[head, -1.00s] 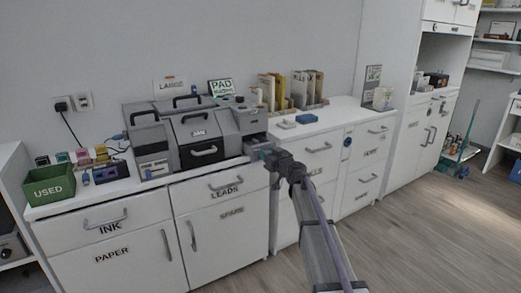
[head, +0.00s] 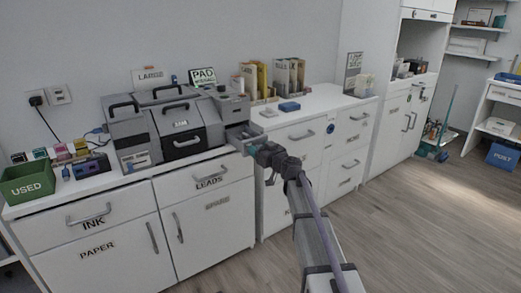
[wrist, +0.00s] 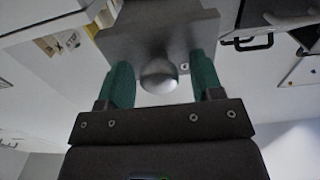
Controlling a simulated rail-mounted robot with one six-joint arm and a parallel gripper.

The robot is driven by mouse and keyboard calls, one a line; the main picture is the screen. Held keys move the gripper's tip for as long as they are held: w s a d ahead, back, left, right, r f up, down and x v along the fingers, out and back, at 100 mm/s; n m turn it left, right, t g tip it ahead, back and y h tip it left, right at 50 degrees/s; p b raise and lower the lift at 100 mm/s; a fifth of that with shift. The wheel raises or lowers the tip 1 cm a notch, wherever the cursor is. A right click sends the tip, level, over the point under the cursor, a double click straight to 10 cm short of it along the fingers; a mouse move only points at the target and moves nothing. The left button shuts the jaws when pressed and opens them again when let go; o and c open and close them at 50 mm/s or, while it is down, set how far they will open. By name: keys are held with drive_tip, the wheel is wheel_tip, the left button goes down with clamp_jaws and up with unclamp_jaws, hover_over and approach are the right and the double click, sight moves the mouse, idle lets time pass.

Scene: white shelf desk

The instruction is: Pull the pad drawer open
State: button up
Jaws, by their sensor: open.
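The pad drawer (head: 238,136) is a grey drawer low on the right end of the grey machine (head: 150,128), below the green PAD sign (head: 202,77). It sticks out over the counter edge, with its inside partly visible. In the wrist view its grey front (wrist: 135,30) fills the upper middle and carries a round silver knob (wrist: 158,77). My gripper (head: 254,150) is at the drawer front. In the wrist view its green fingers (wrist: 162,82) stand open on both sides of the knob, with a gap visible on each side. The knob's contact with the fingers is not visible.
A blue box (head: 289,107) and file holders (head: 290,75) stand on the counter to the right. A green USED bin (head: 28,184) is at the far left. Cabinet fronts with protruding handles (head: 208,182) lie below. The floor (head: 400,200) on the right is clear.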

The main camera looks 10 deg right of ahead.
drive_tip(key=shift+s, duration=0.1)
drive_tip(key=v, duration=1)
drive_tip(key=shift+s+d, duration=0.15)
drive_tip(key=shift+s, duration=0.15)
